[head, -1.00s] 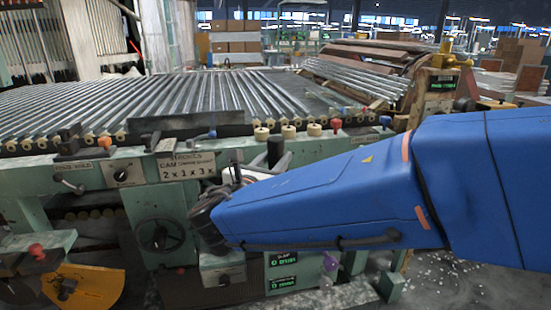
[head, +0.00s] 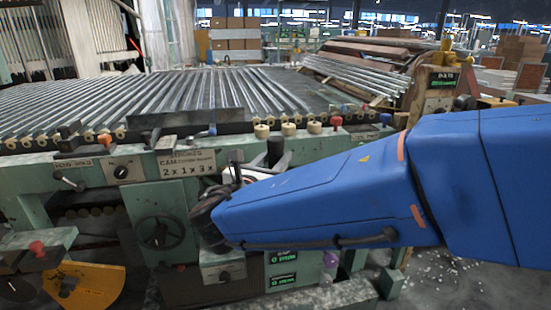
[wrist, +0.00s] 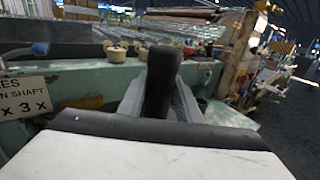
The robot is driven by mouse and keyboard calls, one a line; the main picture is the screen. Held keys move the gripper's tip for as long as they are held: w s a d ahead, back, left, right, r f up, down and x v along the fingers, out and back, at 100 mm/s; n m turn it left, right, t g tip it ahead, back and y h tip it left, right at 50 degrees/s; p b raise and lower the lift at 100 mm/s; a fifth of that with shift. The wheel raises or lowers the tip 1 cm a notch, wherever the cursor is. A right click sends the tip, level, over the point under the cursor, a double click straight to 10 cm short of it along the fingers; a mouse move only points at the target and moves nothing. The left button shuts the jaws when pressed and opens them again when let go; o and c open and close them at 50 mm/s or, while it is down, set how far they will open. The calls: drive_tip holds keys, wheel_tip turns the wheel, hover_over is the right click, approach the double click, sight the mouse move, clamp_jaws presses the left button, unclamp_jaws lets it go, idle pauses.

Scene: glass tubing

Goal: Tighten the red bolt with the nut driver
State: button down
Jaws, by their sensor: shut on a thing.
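A black upright handle, seemingly the nut driver (head: 275,151), stands between the fingers of my gripper (head: 277,164) in front of the machine's top rail. In the wrist view the handle (wrist: 162,80) rises between the two grey fingers of my gripper (wrist: 160,105), which are shut on it. Its lower end is hidden. A red knob-like piece (head: 336,122) sits on the rail to the right of my gripper. Another red-topped piece (head: 37,248) is at the lower left. I cannot tell which one is the red bolt.
The green machine (head: 100,187) has a row of cream knobs (head: 288,129) along its rail, close behind my gripper. Glass tubes (head: 190,95) lie across its bed. A black handwheel (head: 160,232) is below. White shards litter the floor at right.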

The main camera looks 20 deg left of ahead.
sight(276, 138)
drive_tip(key=shift+f, duration=0.2)
idle(1.2)
drive_tip(key=shift+r, duration=0.1)
drive_tip(key=shift+r, duration=3.8)
